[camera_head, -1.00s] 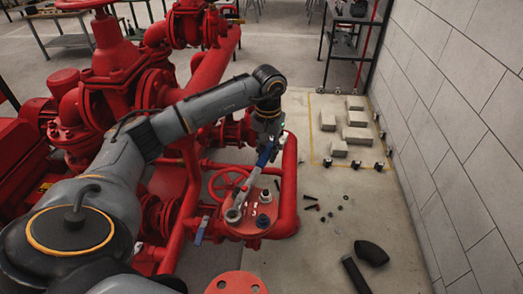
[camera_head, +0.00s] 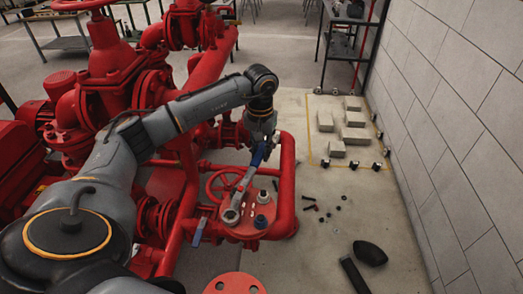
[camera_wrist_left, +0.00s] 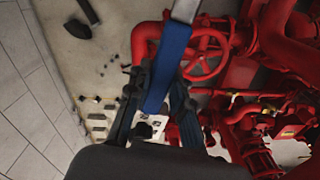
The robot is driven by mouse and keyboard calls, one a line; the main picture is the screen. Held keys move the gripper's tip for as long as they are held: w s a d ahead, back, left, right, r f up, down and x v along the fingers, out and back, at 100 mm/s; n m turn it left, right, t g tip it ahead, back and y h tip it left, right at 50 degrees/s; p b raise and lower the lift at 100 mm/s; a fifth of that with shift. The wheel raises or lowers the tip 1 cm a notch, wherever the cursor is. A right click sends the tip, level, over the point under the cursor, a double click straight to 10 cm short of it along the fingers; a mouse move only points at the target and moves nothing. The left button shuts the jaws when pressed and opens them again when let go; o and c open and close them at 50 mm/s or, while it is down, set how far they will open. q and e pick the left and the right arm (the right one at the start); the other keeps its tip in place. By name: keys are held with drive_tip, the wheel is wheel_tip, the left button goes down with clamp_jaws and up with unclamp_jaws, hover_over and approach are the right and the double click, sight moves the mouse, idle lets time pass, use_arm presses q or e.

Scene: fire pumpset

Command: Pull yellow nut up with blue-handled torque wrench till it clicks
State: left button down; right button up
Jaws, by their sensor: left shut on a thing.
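The blue-handled torque wrench (camera_head: 243,183) slants down from my left gripper (camera_head: 262,147) to a red flange plate (camera_head: 247,228). My left gripper is shut on its blue handle, which also shows between the fingers in the left wrist view (camera_wrist_left: 170,62). The wrench's ring head (camera_head: 231,216) rests at the left side of the plate, seemingly over a fastener. No yellow nut can be made out; whatever is under the ring head is hidden. My right gripper is not in view.
A red handwheel (camera_head: 224,184) stands close behind the wrench, and red pipe (camera_head: 287,180) curves around the plate's right side. Small bolts (camera_head: 309,207) and a black elbow (camera_head: 370,252) lie on the floor. A block wall (camera_head: 455,130) bounds the right.

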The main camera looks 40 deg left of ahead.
use_arm(q)
drive_tip(key=shift+a+r, duration=0.1)
drive_tip(key=shift+r, duration=0.1)
drive_tip(key=shift+r+p, duration=1.5)
drive_tip(key=shift+r, duration=0.95)
